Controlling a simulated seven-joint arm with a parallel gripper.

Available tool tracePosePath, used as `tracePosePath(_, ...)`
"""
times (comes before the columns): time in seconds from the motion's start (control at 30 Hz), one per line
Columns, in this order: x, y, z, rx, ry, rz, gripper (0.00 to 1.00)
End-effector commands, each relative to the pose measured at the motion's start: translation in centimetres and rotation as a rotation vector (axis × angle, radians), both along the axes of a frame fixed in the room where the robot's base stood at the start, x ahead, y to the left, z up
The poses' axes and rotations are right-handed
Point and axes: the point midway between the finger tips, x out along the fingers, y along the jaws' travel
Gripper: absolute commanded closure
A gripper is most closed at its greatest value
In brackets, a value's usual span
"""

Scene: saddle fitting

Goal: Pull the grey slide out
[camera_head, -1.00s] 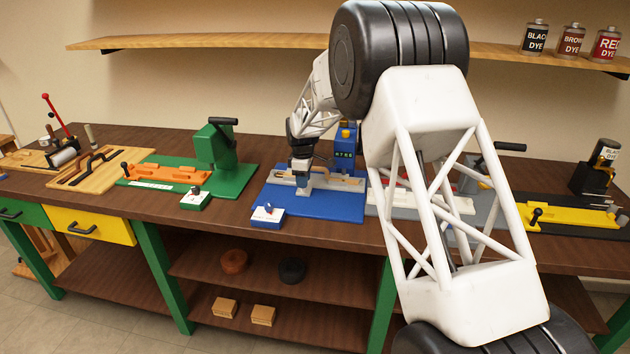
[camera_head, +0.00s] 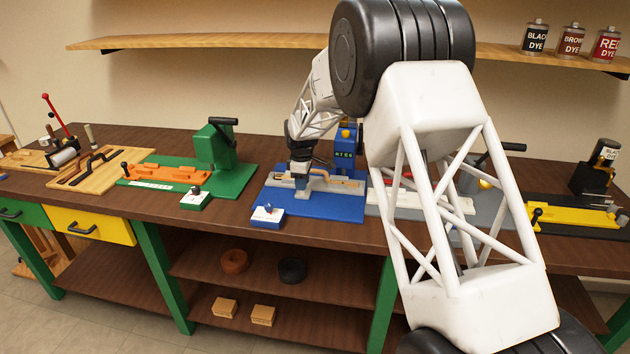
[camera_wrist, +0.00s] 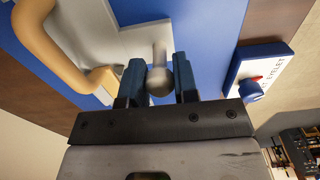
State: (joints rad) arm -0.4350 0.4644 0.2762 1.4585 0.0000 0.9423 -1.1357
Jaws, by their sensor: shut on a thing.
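The grey slide (camera_wrist: 103,32) lies on the blue base plate (camera_head: 325,208) of the middle station. A tan curved piece (camera_wrist: 55,40) rests on it, and the tan piece also shows in the head view (camera_head: 345,183). My gripper (camera_wrist: 160,82) is shut on the slide's grey rounded knob (camera_wrist: 158,80), with one dark blue finger on each side of it. In the head view my gripper (camera_head: 301,186) is low over the front-left part of the blue station. My wrist hides part of the slide there.
A small control box (camera_wrist: 258,78) with a red pointer stands beside the blue plate; it shows at the plate's front-left corner in the head view (camera_head: 267,216). A blue press with a display (camera_head: 344,152) stands behind. A green station (camera_head: 228,176) is to the left.

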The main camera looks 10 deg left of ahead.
Motion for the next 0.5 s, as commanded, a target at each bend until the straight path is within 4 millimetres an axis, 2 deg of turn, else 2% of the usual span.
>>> tracePosePath(0.23,-0.1,0.0,0.0,0.000,0.001,0.000,0.86)
tracePosePath(0.5,-1.2,0.0,0.0,0.000,0.000,0.000,0.86)
